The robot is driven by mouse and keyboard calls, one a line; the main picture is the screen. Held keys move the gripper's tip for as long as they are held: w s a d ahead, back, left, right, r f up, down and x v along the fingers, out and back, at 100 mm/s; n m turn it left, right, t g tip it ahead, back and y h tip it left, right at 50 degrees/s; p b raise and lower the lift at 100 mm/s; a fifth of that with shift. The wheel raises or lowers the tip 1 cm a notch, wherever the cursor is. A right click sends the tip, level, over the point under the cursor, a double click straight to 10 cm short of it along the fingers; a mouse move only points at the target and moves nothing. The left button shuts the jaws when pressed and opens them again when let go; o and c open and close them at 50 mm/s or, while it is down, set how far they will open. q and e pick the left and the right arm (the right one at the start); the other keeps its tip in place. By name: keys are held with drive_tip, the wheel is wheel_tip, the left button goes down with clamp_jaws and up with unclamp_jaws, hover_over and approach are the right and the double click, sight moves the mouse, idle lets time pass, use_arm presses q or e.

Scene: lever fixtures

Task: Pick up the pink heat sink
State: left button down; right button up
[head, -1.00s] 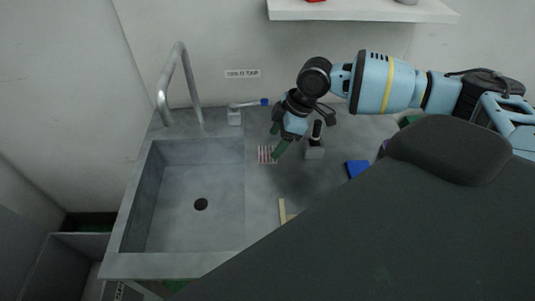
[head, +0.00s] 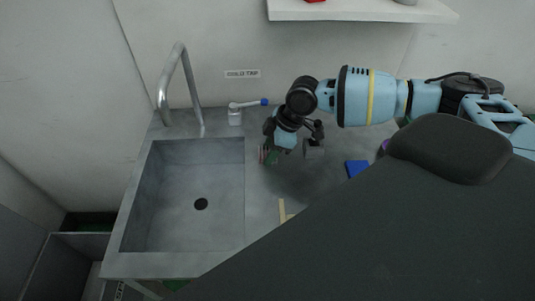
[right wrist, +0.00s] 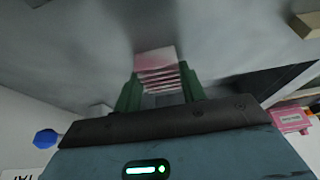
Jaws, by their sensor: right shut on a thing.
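The pink heat sink (right wrist: 158,70) is a small block with pink and pale fins. In the right wrist view it sits between the two green fingers of my right gripper (right wrist: 160,92), which is shut on it. In the head view the heat sink (head: 264,155) shows only in part at the sink's right edge, largely hidden by my right gripper (head: 270,156). I cannot tell whether it touches the counter. My left gripper is not in view.
A sink basin (head: 180,215) lies left of the gripper, with a tall tap (head: 163,100) behind. A blue-tipped lever (head: 236,115) and a grey fixture (head: 314,152) stand close by. A blue block (head: 357,168) and a pale wooden piece (head: 282,211) lie on the counter.

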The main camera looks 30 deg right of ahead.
sight(263, 153)
drive_tip(key=shift+r, duration=0.15)
wheel_tip(263, 153, up, 4)
drive_tip(key=shift+s+a+f, duration=0.1)
drive_tip(key=shift+s+f, duration=0.05)
drive_tip(key=shift+f, duration=0.1)
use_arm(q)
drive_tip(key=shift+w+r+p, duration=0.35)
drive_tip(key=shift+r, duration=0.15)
use_arm(e)
drive_tip(key=s+a, duration=0.2)
drive_tip(key=s, duration=0.2)
drive_tip(key=s+a+r, duration=0.1)
drive_tip(key=s+a, duration=0.2)
drive_tip(key=s, duration=0.2)
drive_tip(key=s+a, duration=0.3)
drive_tip(key=s, duration=0.1)
drive_tip(key=shift+s+a+r, duration=0.15)
drive_tip(key=shift+a, duration=0.05)
drive_tip(key=shift+c, duration=0.2)
drive_tip(key=shift+a, duration=0.1)
